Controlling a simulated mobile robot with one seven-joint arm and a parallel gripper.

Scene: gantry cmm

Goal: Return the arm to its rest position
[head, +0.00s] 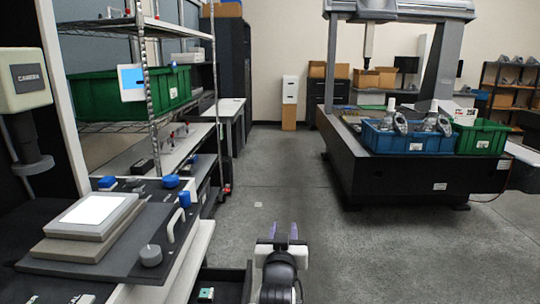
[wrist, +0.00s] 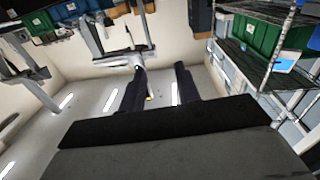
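My gripper (head: 281,232) shows at the bottom middle of the head view, above open grey floor, pointing away from my body. Its two purple-grey fingers stand apart with nothing between them. The wrist picture is tilted well over. The gripper touches nothing that I can see.
A wire shelf with a green bin (head: 105,95) and a bench with a device (head: 85,225) stand at left. The gantry machine's black base (head: 400,180) at right carries a blue bin (head: 385,140) and a green bin (head: 482,138).

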